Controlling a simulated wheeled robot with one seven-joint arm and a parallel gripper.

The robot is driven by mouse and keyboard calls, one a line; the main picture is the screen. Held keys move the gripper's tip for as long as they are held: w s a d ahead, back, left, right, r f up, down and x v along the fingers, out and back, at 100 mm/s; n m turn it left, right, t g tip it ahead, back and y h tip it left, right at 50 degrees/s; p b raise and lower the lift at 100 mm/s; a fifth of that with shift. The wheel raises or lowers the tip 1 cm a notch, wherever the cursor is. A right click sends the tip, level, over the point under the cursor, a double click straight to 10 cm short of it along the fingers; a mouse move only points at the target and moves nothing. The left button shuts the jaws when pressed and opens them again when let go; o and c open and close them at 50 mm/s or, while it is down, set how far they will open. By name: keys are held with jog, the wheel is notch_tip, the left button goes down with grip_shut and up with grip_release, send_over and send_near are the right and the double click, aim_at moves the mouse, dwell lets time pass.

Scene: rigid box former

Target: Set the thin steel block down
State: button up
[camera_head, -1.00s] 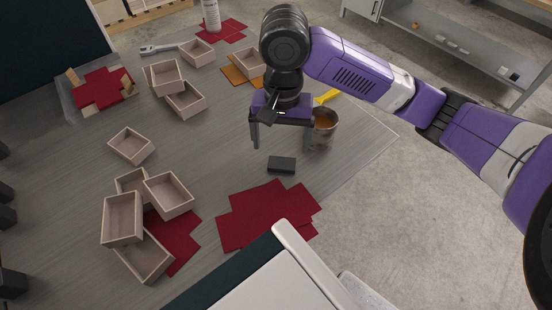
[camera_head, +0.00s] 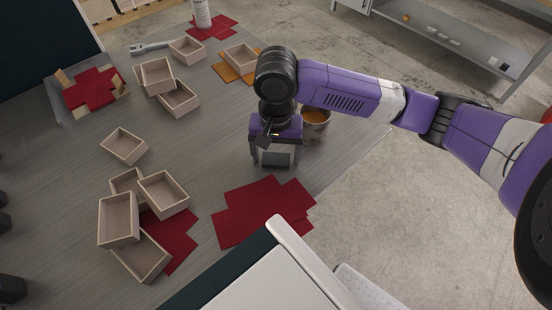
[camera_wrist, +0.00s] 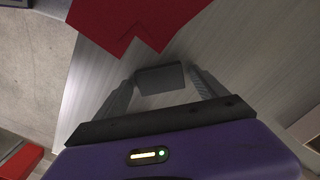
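The thin steel block (camera_head: 276,160) is a small dark grey block lying on the grey table, below my gripper. It also shows in the wrist view (camera_wrist: 160,79), between the two fingers. My gripper (camera_head: 275,165) points down over the block with one finger on each side of it. The fingers are spread wider than the block, and narrow gaps show beside it in the head view. The gripper appears open and not closed on the block. The exact height of the fingertips over the table is hard to tell.
A red cross-shaped sheet (camera_head: 262,211) lies just in front of the block. A can with orange contents (camera_head: 315,124) stands close behind the gripper at right. Several open wooden boxes (camera_head: 124,146) are spread over the left. The table's right edge is near.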

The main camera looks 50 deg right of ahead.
jog(key=c, duration=1.6)
jog(key=shift+r, duration=0.15)
